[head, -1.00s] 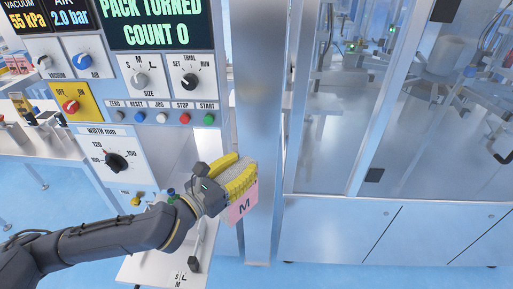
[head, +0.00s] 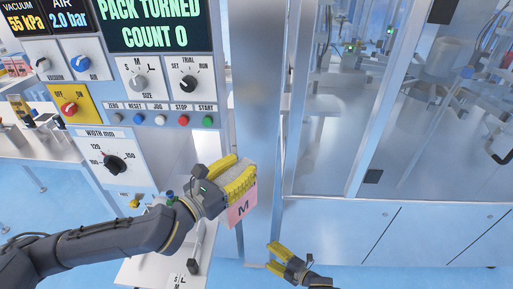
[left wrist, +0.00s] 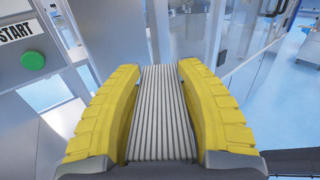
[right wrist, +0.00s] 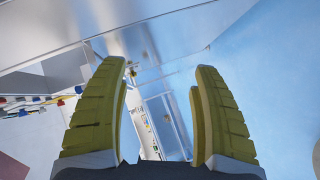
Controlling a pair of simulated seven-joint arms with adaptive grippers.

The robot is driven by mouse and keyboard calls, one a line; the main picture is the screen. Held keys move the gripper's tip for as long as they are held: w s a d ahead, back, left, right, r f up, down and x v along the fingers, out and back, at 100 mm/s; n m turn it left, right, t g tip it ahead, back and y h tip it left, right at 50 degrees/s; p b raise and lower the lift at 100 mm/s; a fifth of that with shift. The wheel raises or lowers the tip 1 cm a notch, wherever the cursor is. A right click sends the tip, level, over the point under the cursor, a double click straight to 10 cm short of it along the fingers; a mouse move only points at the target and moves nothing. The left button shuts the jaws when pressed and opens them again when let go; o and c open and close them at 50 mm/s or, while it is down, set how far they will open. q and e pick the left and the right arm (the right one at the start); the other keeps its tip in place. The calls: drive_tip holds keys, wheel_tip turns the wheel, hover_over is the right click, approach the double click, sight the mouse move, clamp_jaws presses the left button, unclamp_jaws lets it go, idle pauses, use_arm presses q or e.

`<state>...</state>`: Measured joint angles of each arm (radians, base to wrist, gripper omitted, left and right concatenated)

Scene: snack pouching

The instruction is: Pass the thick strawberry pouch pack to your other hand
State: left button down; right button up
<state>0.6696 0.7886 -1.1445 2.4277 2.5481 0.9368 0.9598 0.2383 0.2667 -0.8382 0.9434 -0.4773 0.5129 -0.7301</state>
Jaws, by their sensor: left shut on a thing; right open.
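The strawberry pouch pack (head: 238,213) shows in the head view as a pink face marked M, with a greyish side above it. My left gripper (head: 242,172) is shut on it and holds it in the air in front of a metal post. In the left wrist view the yellow fingers (left wrist: 160,80) flank a grey ridged side of the pack (left wrist: 162,115). My right gripper (head: 274,256) is open and empty, below and right of the pack, apart from it. Its spread fingers also show in the right wrist view (right wrist: 160,72), where I cannot make out the pack.
A control panel (head: 165,95) with knobs and buttons stands at the left. A metal post (head: 259,100) rises behind the pack. A glazed machine cabinet (head: 345,230) fills the right. A pale shelf (head: 150,272) lies under my left arm. Blue floor shows beyond.

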drive_tip(key=a+r+n+g+y, duration=0.3)
drive_tip(key=a+r+n+g, duration=0.15)
drive_tip(key=r+n, duration=0.55)
drive_tip(key=a+r+n+g+y, duration=0.35)
drive_tip(key=r+n+g, duration=0.3)
drive_tip(key=r, duration=0.55)
drive_tip(key=s+d+r+n+g+h, duration=0.3)
drive_tip(key=d+r+n+g+h, duration=0.15)
drive_tip(key=r+n, duration=0.25)
drive_tip(key=s+d+r+n+g+h, duration=0.25)
drive_tip(key=d+r+n+h, duration=0.2)
drive_tip(key=r+n, duration=0.25)
drive_tip(key=w+a+r+n+t+h, duration=0.2)
drive_tip(key=w+a+r+n, duration=0.1)
drive_tip(key=r, duration=0.3)
drive_tip(key=w+a+r+n+t+h, duration=0.1)
drive_tip(key=w+a+r+n+h, duration=0.1)
drive_tip(key=w+r+n, duration=0.3)
drive_tip(key=a+r+n+t+h, duration=0.2)
drive_tip(key=a+r, duration=0.1)
drive_tip(key=r, duration=0.4)
drive_tip(key=x, duration=0.6)
drive_tip(key=shift+s+f, duration=0.2)
drive_tip(key=shift+f, duration=0.2)
